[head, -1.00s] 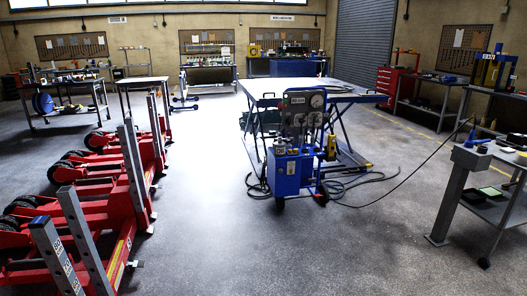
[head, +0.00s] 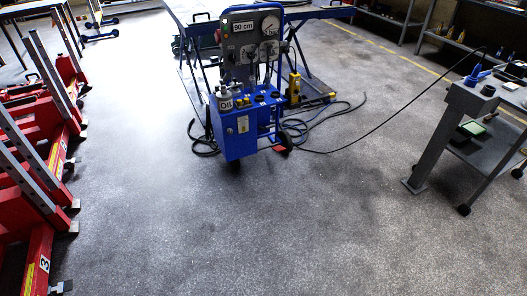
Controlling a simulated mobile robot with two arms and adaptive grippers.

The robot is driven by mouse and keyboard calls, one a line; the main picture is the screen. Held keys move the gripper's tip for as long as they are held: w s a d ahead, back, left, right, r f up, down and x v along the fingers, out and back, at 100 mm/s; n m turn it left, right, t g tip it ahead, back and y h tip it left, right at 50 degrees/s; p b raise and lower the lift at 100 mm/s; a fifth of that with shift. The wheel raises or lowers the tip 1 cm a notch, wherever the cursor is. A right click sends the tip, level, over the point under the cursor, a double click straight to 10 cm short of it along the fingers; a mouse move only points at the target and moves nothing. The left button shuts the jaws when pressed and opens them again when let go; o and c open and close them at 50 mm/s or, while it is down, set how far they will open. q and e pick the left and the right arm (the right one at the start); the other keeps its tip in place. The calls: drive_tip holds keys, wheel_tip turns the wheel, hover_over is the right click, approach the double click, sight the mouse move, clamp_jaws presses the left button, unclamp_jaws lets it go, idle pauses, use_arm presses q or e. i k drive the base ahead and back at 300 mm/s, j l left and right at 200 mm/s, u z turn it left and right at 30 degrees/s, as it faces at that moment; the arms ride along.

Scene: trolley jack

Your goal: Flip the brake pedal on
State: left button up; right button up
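A blue wheeled hydraulic unit (head: 231,143) stands upright on the floor at the top middle of the head view. A small red piece (head: 280,149) shows low at its right side, beside a black wheel (head: 286,141). It may be the brake pedal, but it is too small to tell its position. The unit carries a grey panel with a round gauge (head: 271,25) and a "90 cm" sign (head: 243,26). Neither of my grippers is in view.
Red column lifts (head: 45,120) line the left side. Cables lie around the unit. The floor in front is clear.

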sight(278, 148)
drive_tip(key=i+j+z, duration=0.2)
drive_tip(key=i, duration=0.5)
drive_tip(key=i+u, duration=0.15)
drive_tip(key=i, duration=0.8)
drive_tip(key=i+l+u, duration=0.2)
drive_tip(key=i, duration=0.75)
drive_tip(key=j, duration=0.1)
